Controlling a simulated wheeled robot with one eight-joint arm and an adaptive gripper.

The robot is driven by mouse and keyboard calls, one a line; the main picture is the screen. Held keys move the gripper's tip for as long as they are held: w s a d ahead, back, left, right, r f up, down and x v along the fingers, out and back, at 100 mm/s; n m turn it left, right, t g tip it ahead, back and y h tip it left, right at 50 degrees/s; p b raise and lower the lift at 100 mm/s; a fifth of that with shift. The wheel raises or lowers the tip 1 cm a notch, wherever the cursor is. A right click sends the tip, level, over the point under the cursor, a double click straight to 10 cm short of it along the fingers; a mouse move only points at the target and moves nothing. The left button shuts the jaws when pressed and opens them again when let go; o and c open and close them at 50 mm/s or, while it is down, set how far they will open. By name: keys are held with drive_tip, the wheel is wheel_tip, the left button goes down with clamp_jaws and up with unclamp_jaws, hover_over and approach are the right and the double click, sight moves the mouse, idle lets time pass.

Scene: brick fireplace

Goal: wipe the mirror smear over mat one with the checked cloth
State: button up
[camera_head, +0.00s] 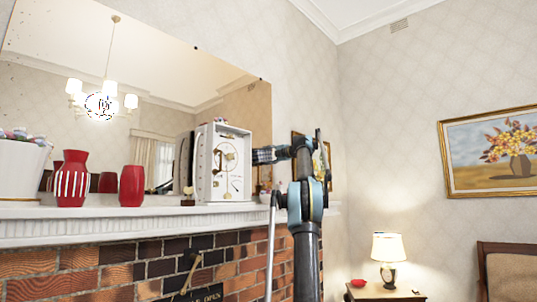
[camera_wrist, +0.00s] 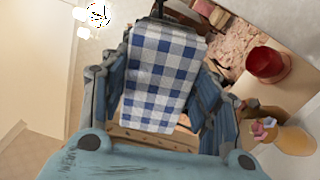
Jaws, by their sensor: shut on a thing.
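The mirror (camera_head: 150,60) hangs above the white mantel and reflects a chandelier. A white patch with black speckles (camera_head: 100,105) shows on the glass by the reflected lamps. It also shows at the top of the wrist view (camera_wrist: 97,14). I cannot tell whether it is the smear or glare. The blue-and-white checked cloth (camera_wrist: 160,75) is spread between the fingers of my gripper (camera_wrist: 160,95), which is shut on it. In the head view my arm reaches left behind the clock, and gripper and cloth are hidden. I cannot make out any mat.
On the mantel (camera_head: 100,228) stand a white clock (camera_head: 222,165), a striped red vase (camera_head: 72,180), a plain red vase (camera_head: 132,186) and a white flower pot (camera_head: 20,170). The clock is close to my arm. A lamp (camera_head: 388,255) stands at the lower right.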

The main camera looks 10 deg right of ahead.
sight(262, 155)
drive_tip(key=shift+s+a, duration=0.5)
drive_tip(key=shift+a, duration=0.4)
drive_tip(key=shift+s+a, duration=0.5)
drive_tip(key=shift+a, duration=0.4)
drive_tip(key=shift+c, duration=0.5)
drive_tip(key=s+a, duration=0.4)
drive_tip(key=a, duration=0.1)
drive_tip(key=shift+s+a, duration=0.25)
drive_tip(key=shift+a, duration=0.1)
drive_tip(key=shift+s+d, duration=0.1)
drive_tip(key=shift+d, duration=0.05)
drive_tip(key=shift+v, duration=2.85)
drive_tip(key=v, duration=0.3)
